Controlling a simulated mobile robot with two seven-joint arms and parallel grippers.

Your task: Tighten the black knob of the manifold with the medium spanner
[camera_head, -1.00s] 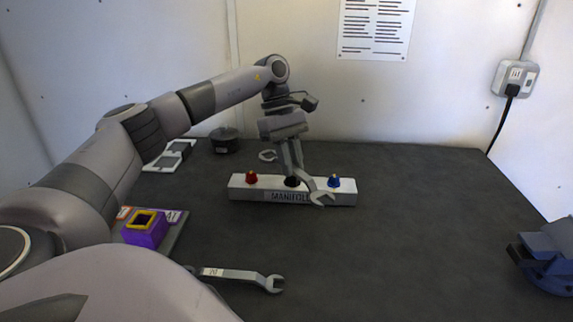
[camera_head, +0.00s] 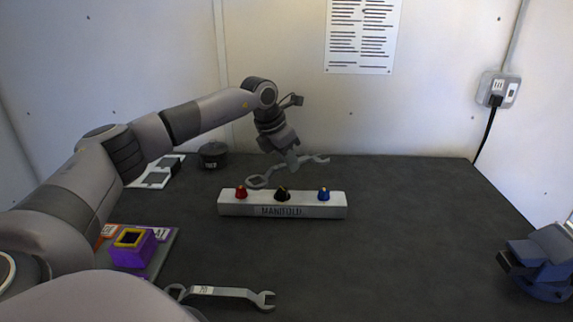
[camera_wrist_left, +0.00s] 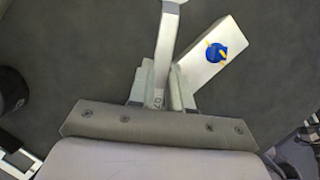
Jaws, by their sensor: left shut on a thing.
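The white manifold bar (camera_head: 232,209) lies mid-table with a red, a black and a blue knob. The black knob (camera_head: 282,196) is its middle one, with nothing on it. My left gripper (camera_head: 292,166) is shut on a grey spanner (camera_head: 313,160) and holds it above and behind the bar. The spanner's ring end points left, its open end right. In the left wrist view the spanner (camera_wrist_left: 167,40) runs up between the jaws, beside the manifold's blue-knob end (camera_wrist_left: 203,72). The black knob is hidden there. My right gripper is out of view.
Another spanner (camera_head: 232,292) lies at the front left. A purple block (camera_head: 132,254) with a square opening sits on a labelled board at left. A dark round pot (camera_head: 212,157) stands at the back left, a blue vise-like device (camera_head: 543,262) at right. The table's middle right is clear.

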